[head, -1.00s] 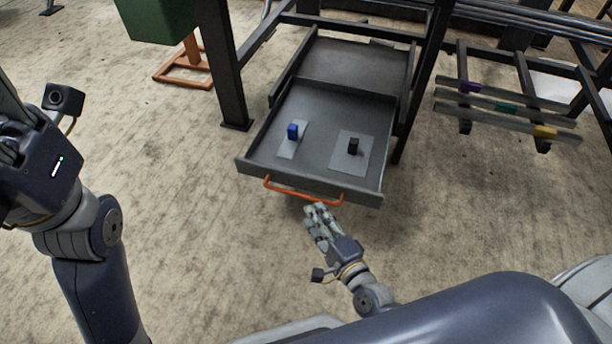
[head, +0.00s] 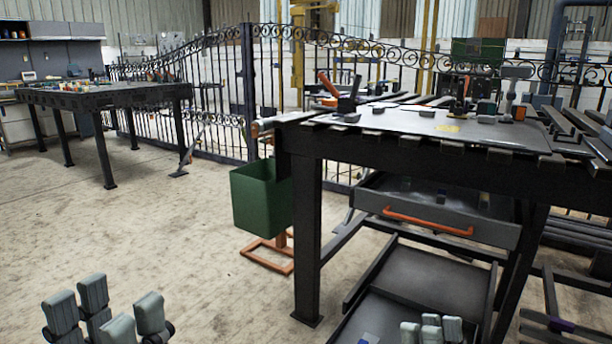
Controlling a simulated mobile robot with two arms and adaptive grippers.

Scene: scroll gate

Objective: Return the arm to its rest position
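My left gripper (head: 106,314) is at the lower left, with its grey fingers pointing up and a gap between the two finger pairs. Nothing shows in it. My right gripper (head: 431,331) shows only as fingertips at the bottom edge, close together. The rest of it is cut off, so its opening is unclear. It appears in front of the open lower drawer (head: 388,309), whose front is out of view. My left arm's links are hidden below the picture.
A dark workbench (head: 420,155) stands at right, with an upper drawer with an orange handle (head: 428,221) below its top. A green bin (head: 260,203) hangs left of it. Another table (head: 100,96) stands far left. Open floor lies between.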

